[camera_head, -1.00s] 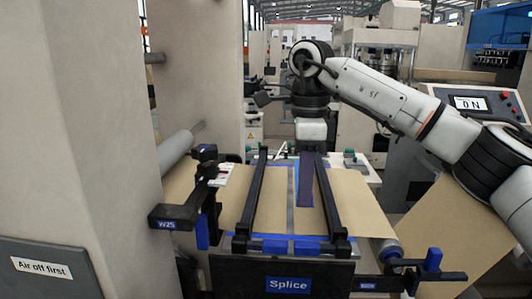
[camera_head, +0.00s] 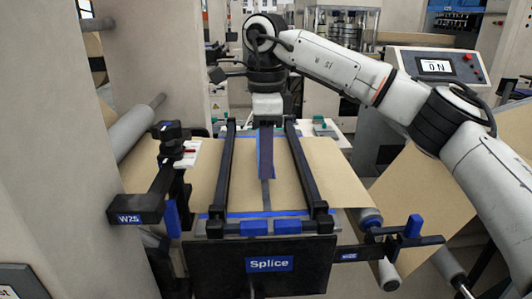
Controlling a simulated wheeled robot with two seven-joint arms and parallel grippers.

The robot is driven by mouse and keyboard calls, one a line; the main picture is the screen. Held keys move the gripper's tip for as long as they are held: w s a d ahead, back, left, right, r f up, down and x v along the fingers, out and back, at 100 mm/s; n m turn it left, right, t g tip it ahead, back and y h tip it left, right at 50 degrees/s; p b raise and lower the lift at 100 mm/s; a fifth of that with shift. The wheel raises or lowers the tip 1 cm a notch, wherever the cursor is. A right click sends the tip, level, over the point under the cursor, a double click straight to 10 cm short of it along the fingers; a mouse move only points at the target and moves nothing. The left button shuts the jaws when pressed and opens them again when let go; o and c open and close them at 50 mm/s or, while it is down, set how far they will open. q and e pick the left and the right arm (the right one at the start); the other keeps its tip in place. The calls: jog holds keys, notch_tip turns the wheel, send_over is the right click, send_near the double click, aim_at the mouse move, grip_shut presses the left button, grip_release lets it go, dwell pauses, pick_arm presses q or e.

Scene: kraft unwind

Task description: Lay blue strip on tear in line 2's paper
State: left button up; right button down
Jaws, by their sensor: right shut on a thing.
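My right gripper (camera_head: 266,120) is above the far part of the splice table and is shut on the blue strip (camera_head: 266,152). The strip hangs toward me from the gripper, long and narrow, with a brighter blue edge. It lies in line with a narrow grey line (camera_head: 266,195) in the brown paper (camera_head: 245,185), which looks like the tear, and covers its far part. I cannot tell whether the strip touches the paper. The fingertips are mostly hidden. My left gripper is not in view.
A dark panel labelled Splice (camera_head: 268,265) stands at the front. A black W25 clamp (camera_head: 140,207) is on the left, and a blue-handled clamp (camera_head: 412,228) on the right. A control panel reads 0 N (camera_head: 434,67).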

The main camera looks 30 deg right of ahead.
jog(key=shift+f, duration=0.6)
jog(key=shift+f+b, duration=0.75)
jog(key=shift+f, duration=0.6)
jog(key=shift+f, duration=0.25)
jog(key=c, duration=1.7)
grip_release()
